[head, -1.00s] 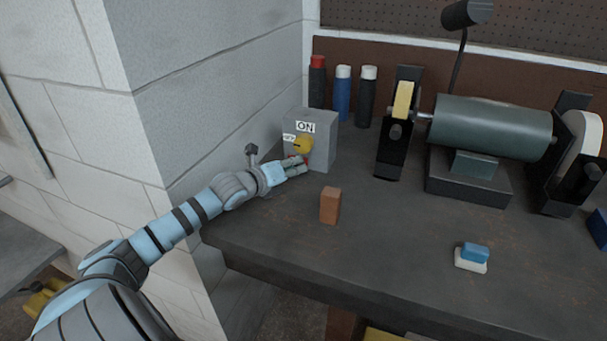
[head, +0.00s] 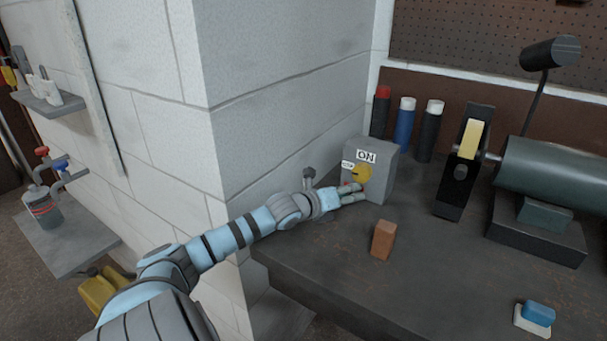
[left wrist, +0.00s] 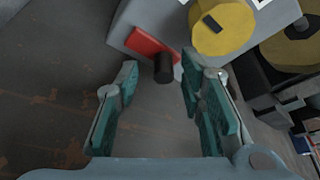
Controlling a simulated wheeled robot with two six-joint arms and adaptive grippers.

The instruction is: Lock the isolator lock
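The isolator is a grey box (head: 383,183) with an "ON" label and a yellow round knob (head: 361,174), at the back left of the bench. In the left wrist view the knob (left wrist: 222,25) has a dark slot mark. Below it are a red plate (left wrist: 148,46) and a short black peg (left wrist: 163,68), likely the isolator lock. My left gripper (head: 360,194) is at the front of the box, just below the knob. In the left wrist view its fingers (left wrist: 160,66) are apart, with the black peg between the tips. Contact cannot be told. My right gripper is out of view.
A bench grinder (head: 550,175) is to the right. A white wall corner (head: 230,150) rises beside my left arm.

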